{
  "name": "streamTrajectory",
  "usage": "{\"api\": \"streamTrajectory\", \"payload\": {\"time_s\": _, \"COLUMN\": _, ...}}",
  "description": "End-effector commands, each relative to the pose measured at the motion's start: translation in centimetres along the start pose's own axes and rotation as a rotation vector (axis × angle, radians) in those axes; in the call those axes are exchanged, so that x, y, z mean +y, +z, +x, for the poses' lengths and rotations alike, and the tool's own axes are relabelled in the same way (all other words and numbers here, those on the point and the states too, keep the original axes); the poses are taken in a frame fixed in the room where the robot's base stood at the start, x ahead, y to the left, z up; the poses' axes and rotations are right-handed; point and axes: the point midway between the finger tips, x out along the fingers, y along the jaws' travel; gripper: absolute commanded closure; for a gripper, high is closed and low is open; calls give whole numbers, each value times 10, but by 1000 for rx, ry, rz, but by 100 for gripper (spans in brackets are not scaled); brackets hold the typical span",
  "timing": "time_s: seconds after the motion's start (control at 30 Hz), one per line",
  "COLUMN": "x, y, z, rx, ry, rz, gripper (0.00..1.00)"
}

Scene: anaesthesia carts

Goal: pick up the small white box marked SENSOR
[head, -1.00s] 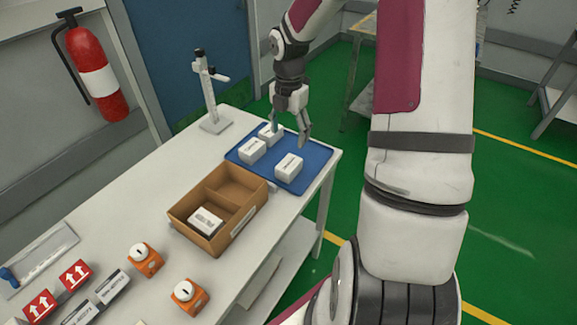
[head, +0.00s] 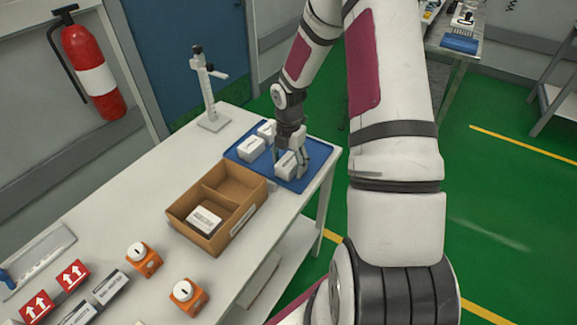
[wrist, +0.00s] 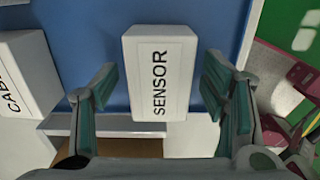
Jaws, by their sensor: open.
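The white box marked SENSOR (wrist: 160,75) lies on the blue tray (wrist: 85,25), label facing my wrist camera. In the head view the SENSOR box (head: 287,163) is at the tray's right part, partly hidden by my gripper. My gripper (wrist: 160,90) is open, with one finger on each side of the box and visible gaps between fingers and box. In the head view my gripper (head: 291,160) is low over the tray (head: 310,177). I cannot tell how far the fingertips are above the tray.
Another white box (wrist: 27,72), its label partly cut off, stands left of the SENSOR box. A third white box (head: 267,130) is behind. A brown divided carton (head: 247,192) holding a white box (head: 204,219) is in front of the tray. A small stand (head: 212,122) is behind.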

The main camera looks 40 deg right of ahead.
Motion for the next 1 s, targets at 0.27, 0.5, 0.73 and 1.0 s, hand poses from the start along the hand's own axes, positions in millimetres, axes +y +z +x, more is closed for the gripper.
{"api": "streamTrajectory", "payload": {"time_s": 0.27, "x": 1, "y": 0, "z": 7, "rx": -1, "ry": 1, "rz": -1, "gripper": 33}}
{"api": "streamTrajectory", "payload": {"time_s": 0.5, "x": 0, "y": 0, "z": 6, "rx": 0, "ry": 1, "rz": -1, "gripper": 76}}
{"api": "streamTrajectory", "payload": {"time_s": 0.73, "x": 0, "y": 0, "z": 6, "rx": -1, "ry": 1, "rz": -1, "gripper": 88}}
{"api": "streamTrajectory", "payload": {"time_s": 1.0, "x": 0, "y": 1, "z": 0, "rx": -2, "ry": 2, "rz": 0, "gripper": 88}}
